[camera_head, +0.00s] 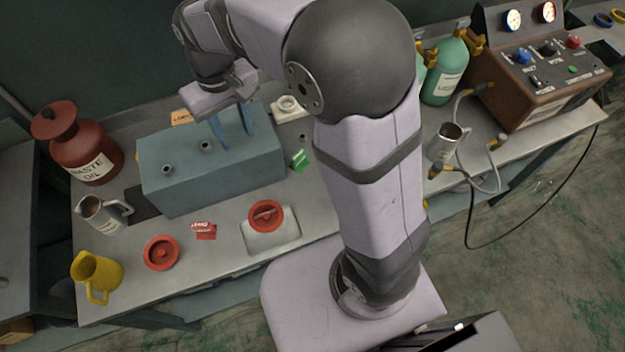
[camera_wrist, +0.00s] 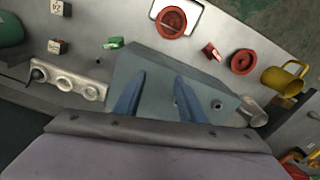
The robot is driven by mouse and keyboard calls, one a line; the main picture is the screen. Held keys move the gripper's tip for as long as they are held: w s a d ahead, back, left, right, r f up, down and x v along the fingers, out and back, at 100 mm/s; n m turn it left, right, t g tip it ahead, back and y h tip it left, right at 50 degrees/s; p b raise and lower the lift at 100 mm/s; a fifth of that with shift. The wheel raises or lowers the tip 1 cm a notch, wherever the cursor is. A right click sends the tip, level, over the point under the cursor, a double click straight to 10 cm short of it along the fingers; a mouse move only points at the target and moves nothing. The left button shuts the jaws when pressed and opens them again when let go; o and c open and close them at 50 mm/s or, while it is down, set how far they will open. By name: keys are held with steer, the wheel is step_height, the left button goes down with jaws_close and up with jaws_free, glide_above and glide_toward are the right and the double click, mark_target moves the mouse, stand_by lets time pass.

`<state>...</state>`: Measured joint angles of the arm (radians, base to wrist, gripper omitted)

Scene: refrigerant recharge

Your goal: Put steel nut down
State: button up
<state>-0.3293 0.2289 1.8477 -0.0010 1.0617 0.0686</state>
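My gripper (camera_head: 236,142) is over the blue-grey box (camera_head: 210,190), its two blue fingers pointing down at the right part of the box's top. In the wrist view the fingers (camera_wrist: 160,76) stand apart, with only the box top (camera_wrist: 157,65) visible between them. I cannot make out a steel nut in the gripper. Two small round ports (camera_head: 168,170) (camera_head: 205,147) show on the box top left of the fingers. Beyond the box is a pale tray (camera_head: 289,108); in the wrist view the tray (camera_wrist: 66,82) has several round places, too small to tell what they hold.
A waste oil can (camera_head: 85,146), metal cup (camera_head: 103,213) and yellow jug (camera_head: 96,275) stand left. A red lid (camera_head: 161,253), red tag (camera_head: 204,231) and red cap on a pale pad (camera_head: 267,216) lie in front. A green tag (camera_head: 300,160) lies right of the box.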

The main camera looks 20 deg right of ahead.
steer(key=s+d+f+m, duration=0.1)
steer(key=s+d+f, duration=0.2)
steer(key=s+d, duration=0.3)
steer(key=s+d+f+m, duration=0.2)
steer(key=s+d+f, duration=0.2)
steer(key=s+d, duration=0.2)
steer(key=shift+s+d, duration=0.25)
steer(key=shift+s, duration=0.95)
